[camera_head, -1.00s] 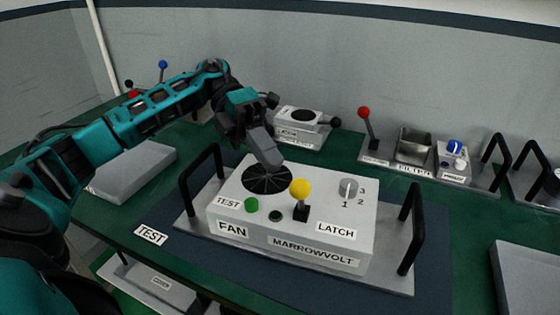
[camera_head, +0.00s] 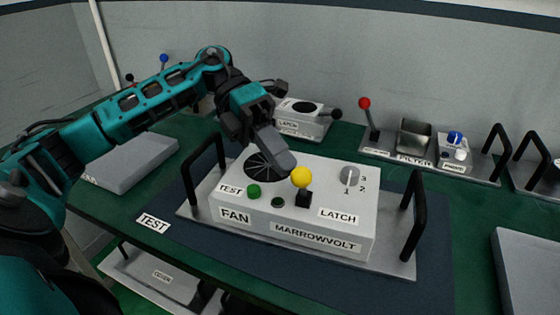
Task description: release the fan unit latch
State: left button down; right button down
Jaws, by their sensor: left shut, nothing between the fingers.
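The fan unit (camera_head: 292,225) is a white box labelled FAN, LATCH and MARROWVOLT on a grey plate with two black handles. Its latch lever, with a yellow knob (camera_head: 301,177) on a black base, stands upright near the middle of the top. A round black fan grille (camera_head: 262,166) lies left of it, partly hidden by my gripper. My left gripper (camera_head: 283,163) is shut and empty, its fingertips above the box, just behind and left of the yellow knob. I cannot tell whether it touches the knob. My right gripper is not in view.
A green button (camera_head: 254,191) and a grey dial (camera_head: 350,175) marked 1, 2, 3 are also on the box. Black handles (camera_head: 413,215) rise at both sides. Behind stand another latch unit (camera_head: 303,118), a red-knobbed lever (camera_head: 364,104) and a filter tray (camera_head: 414,139).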

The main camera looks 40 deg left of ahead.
pick_arm(q)
jog(key=shift+s, duration=0.2)
jog(key=shift+w, duration=0.1)
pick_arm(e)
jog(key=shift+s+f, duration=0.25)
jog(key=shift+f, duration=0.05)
pick_arm(q)
jog(key=shift+w, duration=0.1)
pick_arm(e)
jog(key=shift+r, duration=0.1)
pick_arm(q)
jog(key=shift+w+a+p, duration=0.2)
jog(key=shift+w+p, duration=0.25)
jog(key=shift+w, duration=0.25)
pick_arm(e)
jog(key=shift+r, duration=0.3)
pick_arm(q)
jog(key=shift+a, duration=0.1)
